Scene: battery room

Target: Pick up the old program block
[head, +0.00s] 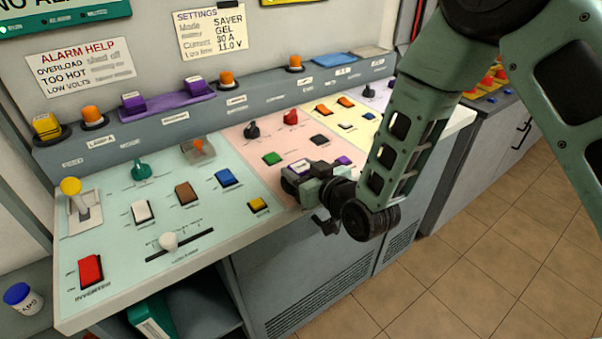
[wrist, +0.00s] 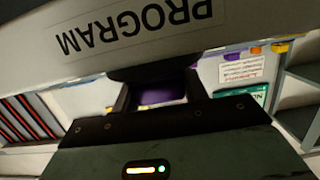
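My gripper (wrist: 160,100) is low over the pink part of the console (head: 240,133) in the head view. A purple block (wrist: 162,97) shows between its two black fingers in the wrist view. It also shows as a purple top with a pale label (head: 300,165) beside the gripper in the head view. A large PROGRAM label (wrist: 140,28) appears upside down on a grey surface close to the wrist camera. The fingers stand either side of the block; whether they press on it is unclear. Its lower part is hidden.
Another purple piece (head: 343,160) is close to the gripper's right. A green button (head: 272,158) and a yellow switch (head: 258,205) lie to its left. The tiled floor (head: 470,250) is clear.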

